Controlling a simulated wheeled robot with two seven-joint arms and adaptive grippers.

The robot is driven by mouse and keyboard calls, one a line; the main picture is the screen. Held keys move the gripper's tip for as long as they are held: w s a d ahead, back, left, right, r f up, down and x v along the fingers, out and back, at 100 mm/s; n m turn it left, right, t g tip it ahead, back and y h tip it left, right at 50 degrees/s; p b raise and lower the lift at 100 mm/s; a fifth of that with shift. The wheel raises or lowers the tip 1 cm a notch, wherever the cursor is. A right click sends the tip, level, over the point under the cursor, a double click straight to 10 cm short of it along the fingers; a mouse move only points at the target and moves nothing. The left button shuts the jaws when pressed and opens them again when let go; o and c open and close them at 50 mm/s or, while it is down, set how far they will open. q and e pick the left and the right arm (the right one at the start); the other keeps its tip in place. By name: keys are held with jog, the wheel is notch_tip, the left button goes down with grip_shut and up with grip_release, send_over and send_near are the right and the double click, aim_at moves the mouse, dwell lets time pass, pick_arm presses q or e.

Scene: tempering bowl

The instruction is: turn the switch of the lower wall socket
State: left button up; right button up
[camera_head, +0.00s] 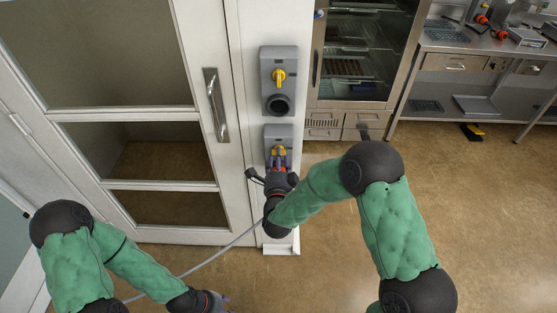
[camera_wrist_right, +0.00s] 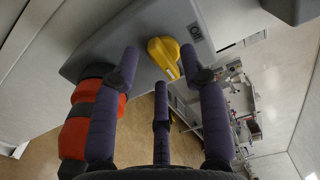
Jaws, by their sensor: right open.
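The lower wall socket (camera_head: 270,131) is a grey box on the white post, and my right gripper hides much of its lower part. In the right wrist view its grey housing (camera_wrist_right: 105,45) shows a yellow switch (camera_wrist_right: 163,52) beside a small label. My right gripper (camera_head: 279,153) is at this socket with its purple fingers open. In the wrist view the switch lies beyond and between the spread fingers, with no clear contact. A red and black plug (camera_wrist_right: 78,128) sits in the socket, left of the switch. My left gripper (camera_head: 218,299) is low in the head view, its fingers barely visible.
A white glazed door (camera_head: 158,127) with a metal handle (camera_head: 216,105) is left of the post. A grey cable (camera_head: 205,262) runs down to the left.

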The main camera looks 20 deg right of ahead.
jog(key=shift+w+d, duration=0.1)
jog(key=shift+w, duration=0.1)
grip_shut()
